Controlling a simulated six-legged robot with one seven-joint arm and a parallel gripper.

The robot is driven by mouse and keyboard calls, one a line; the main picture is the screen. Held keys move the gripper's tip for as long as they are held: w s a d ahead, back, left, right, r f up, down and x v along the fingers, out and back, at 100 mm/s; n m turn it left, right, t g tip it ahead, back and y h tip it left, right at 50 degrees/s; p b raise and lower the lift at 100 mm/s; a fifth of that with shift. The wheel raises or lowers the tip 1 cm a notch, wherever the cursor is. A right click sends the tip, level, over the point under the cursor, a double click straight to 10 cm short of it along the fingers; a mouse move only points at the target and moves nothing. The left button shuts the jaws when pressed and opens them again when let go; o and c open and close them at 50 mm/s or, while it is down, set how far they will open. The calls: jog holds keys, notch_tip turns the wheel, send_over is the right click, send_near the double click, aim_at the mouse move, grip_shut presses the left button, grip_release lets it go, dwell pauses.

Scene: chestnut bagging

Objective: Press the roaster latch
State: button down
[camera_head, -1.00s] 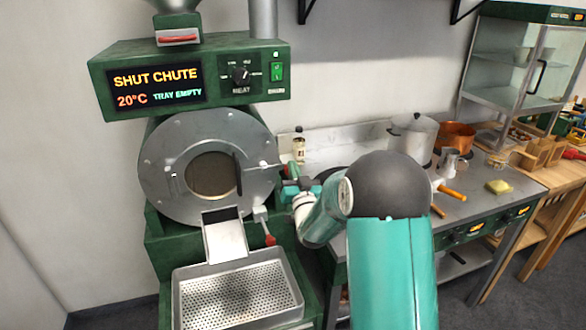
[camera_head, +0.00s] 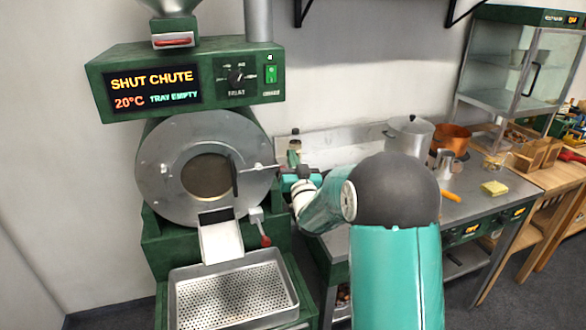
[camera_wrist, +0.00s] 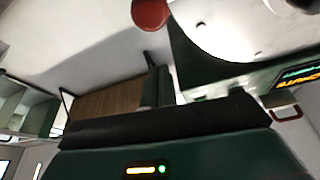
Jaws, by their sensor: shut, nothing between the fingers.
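The roaster's round steel front (camera_head: 160,185) has a dark opening with a thin dark plate (camera_head: 234,178) edge-on at its right. A thin metal rod (camera_head: 258,167) runs right from the plate to my gripper (camera_head: 282,180). My gripper is shut and empty, just right of the round front. Its fingertips are small here, and I cannot tell if they touch the rod's end. A red-tipped lever (camera_head: 265,241) hangs below, beside the chute (camera_head: 221,238). In the wrist view a red knob (camera_wrist: 150,12) shows at the top, close to the steel front (camera_wrist: 225,30).
The roaster display (camera_head: 153,88) reads "SHUT CHUTE", 20°C, "TRAY EMPTY". A perforated tray (camera_head: 290,290) sits under the chute. At right, a counter (camera_head: 375,185) holds a steel pot (camera_head: 408,138) and a copper pot (camera_head: 451,139). A bottle stands behind my gripper.

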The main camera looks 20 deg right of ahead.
jog(key=v, duration=0.9)
jog(key=shift+s+a+f, duration=0.15)
jog(key=shift+s+a, duration=0.1)
jog(key=shift+s, duration=0.1)
jog(key=s+a+r+n+g, duration=0.1)
jog(key=s+a+r+g, duration=0.35)
jog(key=s+g, duration=0.35)
jog(key=s+a+f+n+g, duration=0.1)
jog(key=s+g, duration=0.3)
jog(key=s, duration=0.8)
jog(key=s+a+f+g+y, duration=0.1)
jog(key=s+a+g, duration=0.2)
jog(key=s, duration=1)
jog(key=shift+a+n+g, duration=0.15)
jog(key=shift+n+g, duration=0.25)
jog(key=shift+g, duration=0.2)
jog(key=shift+w, duration=0.15)
